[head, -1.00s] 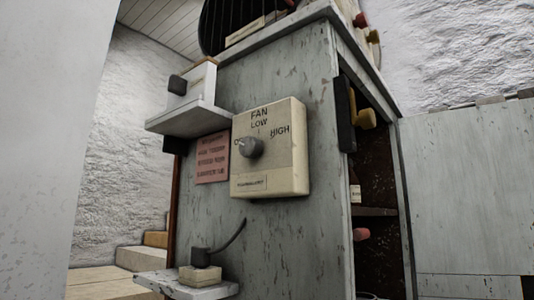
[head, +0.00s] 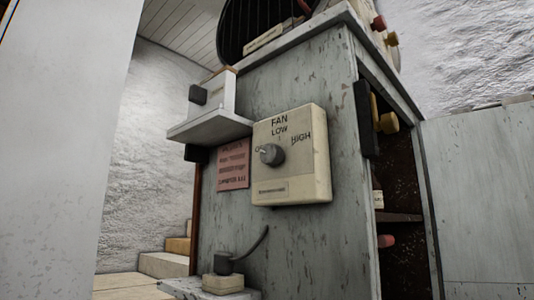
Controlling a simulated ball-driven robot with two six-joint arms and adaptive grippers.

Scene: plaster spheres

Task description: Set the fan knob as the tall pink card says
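The fan control box (head: 315,185) is cream and fixed to the side of a worn grey cabinet. It is marked FAN, LOW and HIGH, with a partly covered label at the left. Its round grey knob (head: 272,155) has a light pointer mark toward the upper left, at that left label. The tall pink card (head: 233,165) is on the cabinet just left of the box. It has several lines of dark text, too small to read. The box hides nothing of the knob. Neither of my grippers is in view.
A small shelf (head: 210,130) with a white box juts out above the card. A lower ledge (head: 190,290) holds a block with a dark lead. The cabinet's open side (head: 400,185) is at the right. A pale wall (head: 55,150) fills the left.

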